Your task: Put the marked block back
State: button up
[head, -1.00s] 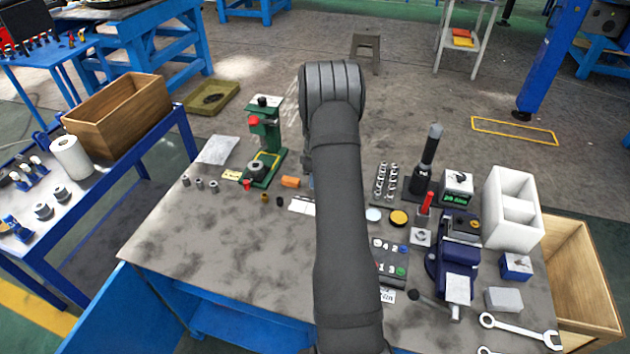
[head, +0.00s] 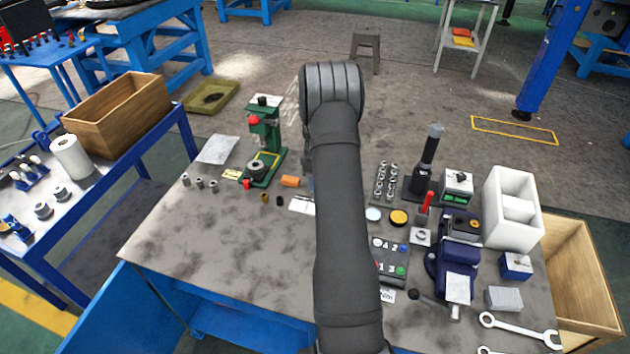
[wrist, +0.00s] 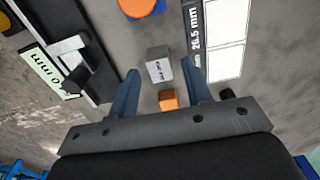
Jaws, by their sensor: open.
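In the wrist view, a small light grey block (wrist: 159,70) with dark lettering on one face lies in the gap between my fingertips; the lettering is too small to read surely. It looks like the marked block. My gripper (wrist: 160,74) is open, one finger on each side of the block, with no clear contact. Whether the block is level with the fingertips or below them, I cannot tell. A small orange block (wrist: 168,99) shows just nearer my palm. In the head view my arm hides the gripper and the marked block.
In the wrist view, a dark strip printed "26.5 mm" (wrist: 196,38) and white panels lie right of the fingers. In the head view, a green press (head: 264,140) and a blue vise (head: 458,255) stand on the bench.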

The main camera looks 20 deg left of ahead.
notch_tip(320, 180, up, 11)
jog(key=shift+r, duration=0.2)
jog(key=shift+f, duration=0.1)
notch_tip(320, 180, down, 12)
jog(key=shift+r, duration=2)
jog(key=shift+f, duration=0.1)
